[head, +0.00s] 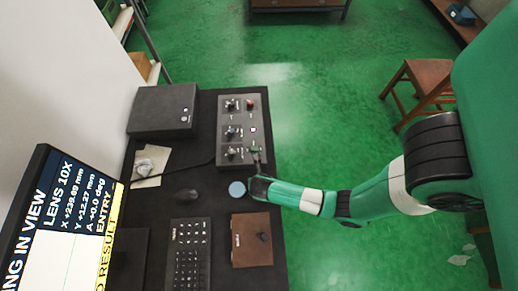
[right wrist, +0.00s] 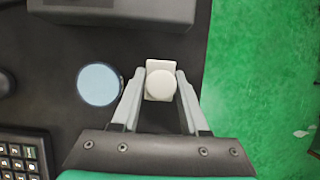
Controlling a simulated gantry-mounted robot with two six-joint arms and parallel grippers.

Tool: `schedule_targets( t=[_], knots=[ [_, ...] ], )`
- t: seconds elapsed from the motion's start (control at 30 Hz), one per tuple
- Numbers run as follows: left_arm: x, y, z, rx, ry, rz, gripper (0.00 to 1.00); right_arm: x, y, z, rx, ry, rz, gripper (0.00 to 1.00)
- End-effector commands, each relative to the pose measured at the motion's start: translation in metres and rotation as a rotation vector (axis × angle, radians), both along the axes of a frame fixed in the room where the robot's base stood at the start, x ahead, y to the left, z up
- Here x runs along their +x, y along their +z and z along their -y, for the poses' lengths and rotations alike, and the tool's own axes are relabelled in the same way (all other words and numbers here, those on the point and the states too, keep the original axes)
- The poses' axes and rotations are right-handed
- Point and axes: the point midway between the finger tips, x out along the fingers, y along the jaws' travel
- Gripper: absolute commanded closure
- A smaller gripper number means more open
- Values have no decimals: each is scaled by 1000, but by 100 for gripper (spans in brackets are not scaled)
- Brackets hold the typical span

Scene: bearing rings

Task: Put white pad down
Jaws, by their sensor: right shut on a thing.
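The white pad (right wrist: 160,86) shows in the right wrist view as a pale block with a round disc on it. It sits between the two fingers of my right gripper (right wrist: 161,76), which is shut on it. The dark table top lies below; I cannot tell how high the pad is above it. In the head view my right gripper (head: 257,160) is over the right edge of the table, by the near end of the grey control box; the pad is not clearly visible there. My left gripper is in neither view.
A light blue disc (head: 237,189) lies on the table left of my right gripper. The control box (head: 231,147) with knobs is close by. A brown box (head: 252,248), keyboard (head: 189,255), mouse (head: 187,195) and monitor (head: 62,220) also stand near. Green floor lies right of the table.

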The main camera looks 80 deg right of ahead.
Motion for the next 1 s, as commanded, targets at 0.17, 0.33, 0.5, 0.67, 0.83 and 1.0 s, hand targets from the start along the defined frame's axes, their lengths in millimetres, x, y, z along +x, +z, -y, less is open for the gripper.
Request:
schedule_targets(
  t=[0.17, 0.33, 0.5, 0.67, 0.83, 1.0],
  knots=[
    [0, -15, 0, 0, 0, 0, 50, 4, -24, 7, 0, -1, -2, 100],
    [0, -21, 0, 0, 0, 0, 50, 4, -40, 6, 1, -1, -1, 100],
    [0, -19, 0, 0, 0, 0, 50, 4, -39, 6, 0, -2, 1, 100],
    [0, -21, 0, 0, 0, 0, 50, 4, -43, 6, 1, -1, 0, 100],
    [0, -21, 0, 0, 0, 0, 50, 4, -42, 6, 1, -1, 1, 26],
    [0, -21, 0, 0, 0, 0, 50, 5, -42, 6, 2, -1, 2, 26]
  ],
)
